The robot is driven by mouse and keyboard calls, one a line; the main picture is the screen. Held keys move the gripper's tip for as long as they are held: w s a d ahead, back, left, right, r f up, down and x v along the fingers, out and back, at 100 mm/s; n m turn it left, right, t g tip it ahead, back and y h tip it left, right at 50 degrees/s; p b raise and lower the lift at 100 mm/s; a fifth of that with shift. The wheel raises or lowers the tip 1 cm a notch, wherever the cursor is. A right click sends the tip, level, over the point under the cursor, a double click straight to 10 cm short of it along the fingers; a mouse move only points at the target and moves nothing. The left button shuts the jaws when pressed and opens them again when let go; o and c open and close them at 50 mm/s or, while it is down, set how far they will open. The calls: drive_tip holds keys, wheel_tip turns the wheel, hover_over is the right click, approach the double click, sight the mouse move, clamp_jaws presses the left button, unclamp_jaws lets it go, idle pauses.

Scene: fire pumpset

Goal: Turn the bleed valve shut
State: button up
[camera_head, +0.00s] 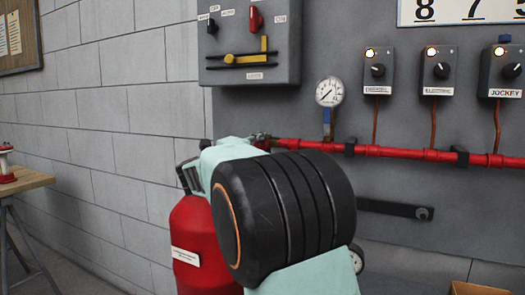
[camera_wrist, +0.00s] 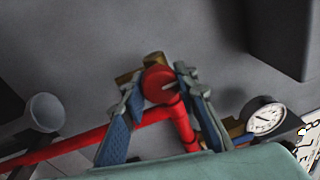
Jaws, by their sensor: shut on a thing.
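The bleed valve shows in the wrist view as a red round-ended part (camera_wrist: 158,84) with brass pieces (camera_wrist: 154,60) behind it, at the end of the red pipe. My gripper (camera_wrist: 159,76) has one finger on each side of this red part and is shut on it. The exact contact is hard to make out. In the head view my gripper (camera_head: 262,140) is a small grey shape at the left end of the red pipe (camera_head: 395,152). My own arm covers most of it there, and the valve cannot be made out.
A pressure gauge (camera_head: 330,92) with a blue handle (camera_head: 327,124) stands above the pipe. A grey funnel-like cup (camera_wrist: 43,112) is left of the fingers in the wrist view. A control box (camera_head: 250,45) and several switch boxes (camera_head: 378,70) hang on the wall. A wooden table (camera_head: 25,180) is at left.

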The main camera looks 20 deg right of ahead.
drive_tip(key=shift+r+m, duration=0.1)
drive_tip(key=shift+m, duration=0.2)
drive_tip(key=o, duration=1.2)
drive_tip(key=shift+c, duration=0.2)
drive_tip(key=v, duration=1.2)
